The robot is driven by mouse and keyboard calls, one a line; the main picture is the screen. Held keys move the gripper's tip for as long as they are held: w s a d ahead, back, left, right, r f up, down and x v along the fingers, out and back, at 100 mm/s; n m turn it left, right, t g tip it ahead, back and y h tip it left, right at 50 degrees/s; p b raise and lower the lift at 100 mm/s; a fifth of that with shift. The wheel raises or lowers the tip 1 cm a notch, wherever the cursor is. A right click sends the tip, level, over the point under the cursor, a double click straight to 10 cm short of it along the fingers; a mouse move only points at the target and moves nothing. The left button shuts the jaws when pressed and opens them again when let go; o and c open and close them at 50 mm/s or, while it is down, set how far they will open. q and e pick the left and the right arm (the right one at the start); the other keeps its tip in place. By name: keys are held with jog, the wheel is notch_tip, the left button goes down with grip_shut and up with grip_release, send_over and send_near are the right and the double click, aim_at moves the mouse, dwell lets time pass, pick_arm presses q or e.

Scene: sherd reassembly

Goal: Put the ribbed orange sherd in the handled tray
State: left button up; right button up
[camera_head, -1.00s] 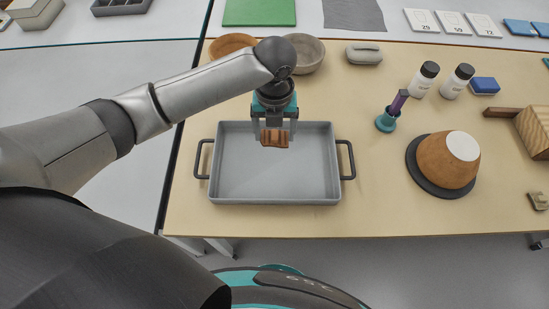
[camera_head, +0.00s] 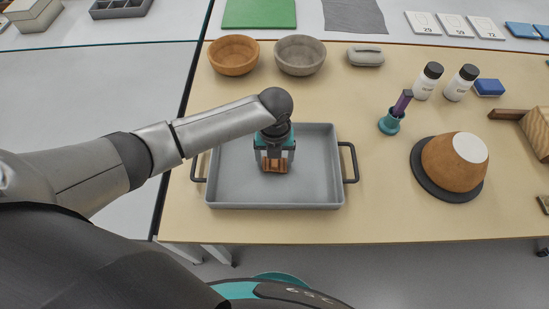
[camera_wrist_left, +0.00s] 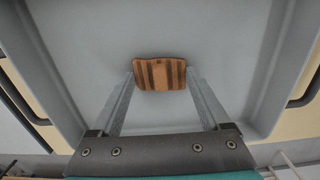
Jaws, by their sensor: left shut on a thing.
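The ribbed orange sherd (camera_head: 274,167) is orange-brown with dark stripes. My left gripper (camera_head: 275,161) is shut on it, over the inside of the grey handled tray (camera_head: 230,203). In the left wrist view the sherd (camera_wrist_left: 160,74) sits between the two fingertips of the left gripper (camera_wrist_left: 160,80), with the tray floor (camera_wrist_left: 90,50) behind it. I cannot tell whether the sherd touches the tray floor. The tray has a dark handle on each side and holds nothing else that I can see. My right gripper is not in view.
An orange bowl (camera_head: 234,56) and a grey bowl (camera_head: 300,56) stand behind the tray. To the right are a teal holder (camera_head: 390,124), two white bottles, a blue block (camera_head: 489,87) and an orange pot on a dark disc (camera_head: 428,184). The table front right of the tray is clear.

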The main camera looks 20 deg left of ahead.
aim_at(275, 163)
pick_arm(q)
jog(key=shift+f, duration=0.1)
jog(key=o, duration=1.2)
notch_tip(275, 163, up, 12)
jog(key=p, duration=0.3)
jog(key=shift+s+d, duration=0.1)
jog(key=shift+s, duration=0.05)
